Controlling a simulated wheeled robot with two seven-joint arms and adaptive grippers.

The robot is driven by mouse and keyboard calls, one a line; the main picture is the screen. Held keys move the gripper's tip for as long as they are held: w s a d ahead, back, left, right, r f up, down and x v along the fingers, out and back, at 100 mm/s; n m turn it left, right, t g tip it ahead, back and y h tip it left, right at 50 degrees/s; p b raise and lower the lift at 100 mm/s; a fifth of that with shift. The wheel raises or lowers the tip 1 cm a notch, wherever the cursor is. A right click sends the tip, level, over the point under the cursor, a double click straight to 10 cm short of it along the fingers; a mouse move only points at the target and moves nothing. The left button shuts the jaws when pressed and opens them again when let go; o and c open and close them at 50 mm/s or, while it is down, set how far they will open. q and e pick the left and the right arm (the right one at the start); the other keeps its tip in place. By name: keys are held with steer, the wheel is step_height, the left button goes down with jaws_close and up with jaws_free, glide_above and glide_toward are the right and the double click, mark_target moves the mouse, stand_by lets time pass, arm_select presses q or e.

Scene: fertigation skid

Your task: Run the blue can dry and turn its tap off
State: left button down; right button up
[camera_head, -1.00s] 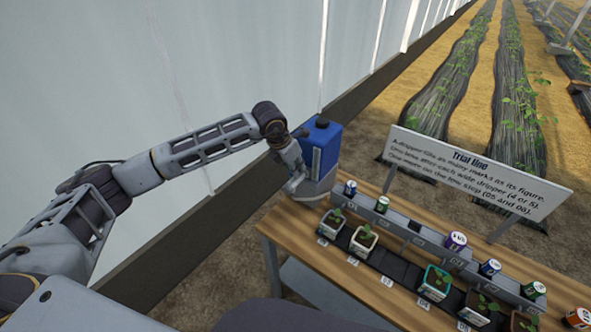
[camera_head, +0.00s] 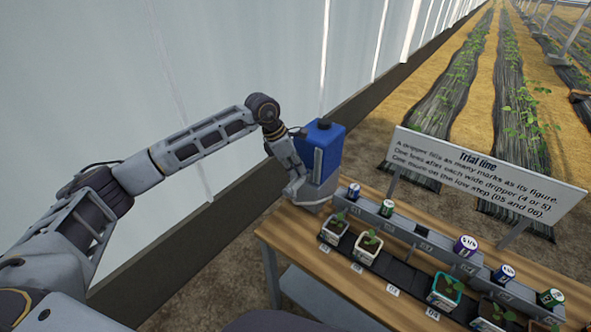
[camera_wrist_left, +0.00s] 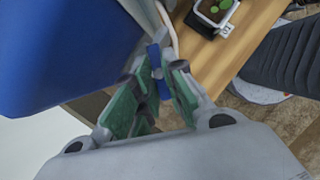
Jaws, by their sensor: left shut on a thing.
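The blue can (camera_head: 327,148) stands upright on a grey stand (camera_head: 317,196) at the far left end of the wooden table. It fills the upper left of the left wrist view (camera_wrist_left: 60,50). My left gripper (camera_head: 297,190) is low at the can's near left side. In the left wrist view its green-padded fingers (camera_wrist_left: 158,80) are shut on a small blue tap (camera_wrist_left: 154,57) beside the can. The fingers cover part of the tap, and I cannot tell its setting. The liquid level in the can does not show clearly.
Potted seedlings (camera_head: 369,242) stand in a dark tray along the wooden table (camera_head: 290,235). Behind them, a grey rail (camera_head: 403,228) carries several small coloured cans. A "Trial line" sign (camera_head: 485,172) stands behind. A pale wall (camera_head: 250,60) runs behind the can.

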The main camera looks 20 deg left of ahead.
steer(key=shift+s, duration=0.2)
arm_select(q)
steer(key=c, duration=1.5)
jaws_free()
steer(key=shift+r, duration=0.1)
steer(key=shift+s+a+r, duration=0.1)
steer(key=shift+a+r, duration=0.15)
steer(key=shift+r, duration=0.35)
steer(key=v, duration=1)
steer(key=shift+a+r, duration=0.1)
steer(key=shift+r, duration=0.2)
arm_select(e)
steer(key=shift+s+f, duration=0.1)
steer(key=shift+s, duration=0.15)
